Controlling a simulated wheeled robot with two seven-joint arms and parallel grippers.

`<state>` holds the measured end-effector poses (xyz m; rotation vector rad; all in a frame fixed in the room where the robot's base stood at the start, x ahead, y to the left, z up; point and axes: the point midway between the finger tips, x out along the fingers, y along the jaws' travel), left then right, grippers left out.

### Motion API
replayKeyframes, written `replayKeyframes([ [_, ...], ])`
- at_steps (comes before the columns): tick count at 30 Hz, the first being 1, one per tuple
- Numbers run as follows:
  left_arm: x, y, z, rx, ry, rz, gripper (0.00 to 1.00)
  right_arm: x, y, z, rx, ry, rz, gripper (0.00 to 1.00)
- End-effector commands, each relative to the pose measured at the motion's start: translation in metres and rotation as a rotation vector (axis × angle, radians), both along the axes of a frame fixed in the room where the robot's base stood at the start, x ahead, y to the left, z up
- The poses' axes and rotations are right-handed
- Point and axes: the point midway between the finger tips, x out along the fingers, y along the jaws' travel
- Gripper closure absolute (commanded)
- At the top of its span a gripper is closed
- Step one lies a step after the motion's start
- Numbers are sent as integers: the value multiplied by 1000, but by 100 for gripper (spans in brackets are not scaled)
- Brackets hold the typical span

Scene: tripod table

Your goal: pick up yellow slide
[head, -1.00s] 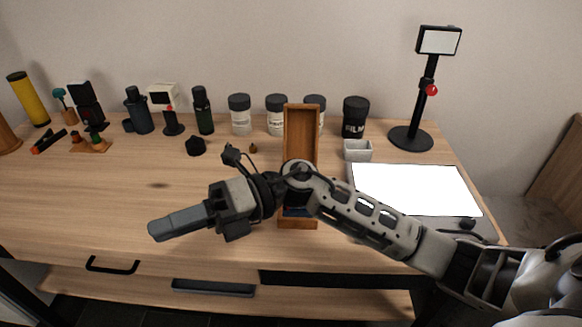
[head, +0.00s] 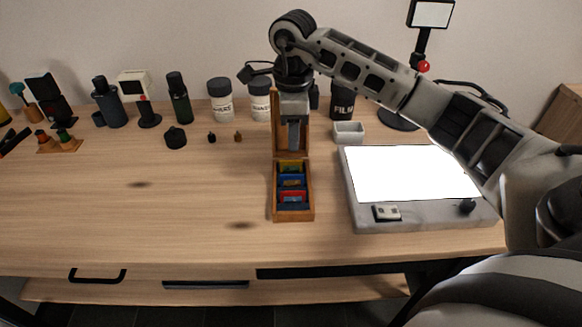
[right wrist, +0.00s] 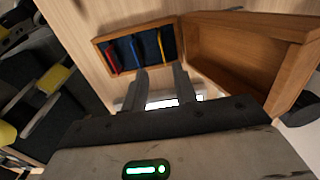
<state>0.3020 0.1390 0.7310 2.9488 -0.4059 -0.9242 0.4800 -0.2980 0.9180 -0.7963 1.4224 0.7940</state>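The yellow slide (head: 291,167) stands at the back of a row of coloured slides in an open wooden box (head: 308,205). In the right wrist view only a thin yellow edge (right wrist: 160,42) shows, at the right end of the row. My right gripper (head: 293,148) points down just above and behind the yellow slide, in front of the raised lid. In the right wrist view its two fingers (right wrist: 161,82) are apart with nothing between them, short of the slides. My left gripper is not in view.
The box's upright lid (right wrist: 232,52) rises close to my right gripper. Blue (head: 292,181) and red (head: 292,197) slides stand in front of the yellow one. A lit panel (head: 410,172) lies to the right, with a small pale slide (head: 387,212) on its front edge. The table's left front is clear.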

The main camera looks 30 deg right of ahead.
Motion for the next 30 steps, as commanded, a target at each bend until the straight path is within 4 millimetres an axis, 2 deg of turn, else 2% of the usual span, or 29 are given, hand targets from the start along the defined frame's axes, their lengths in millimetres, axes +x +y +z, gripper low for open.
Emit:
replayKeyframes([
  [3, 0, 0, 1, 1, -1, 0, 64, 0, 1, -17, 2, 1, 0, 72],
  [11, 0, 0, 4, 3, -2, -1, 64, 2, 1, -36, 3, 3, 1, 72],
  [18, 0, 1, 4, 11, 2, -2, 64, 5, 1, -71, 3, 2, 0, 72],
  [27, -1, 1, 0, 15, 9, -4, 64, 5, 0, -77, 3, -2, 1, 72],
  [28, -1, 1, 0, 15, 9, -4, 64, 5, 0, -77, 3, -2, 1, 75],
  [30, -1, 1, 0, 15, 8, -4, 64, 5, 0, -77, 3, -2, 1, 94],
])
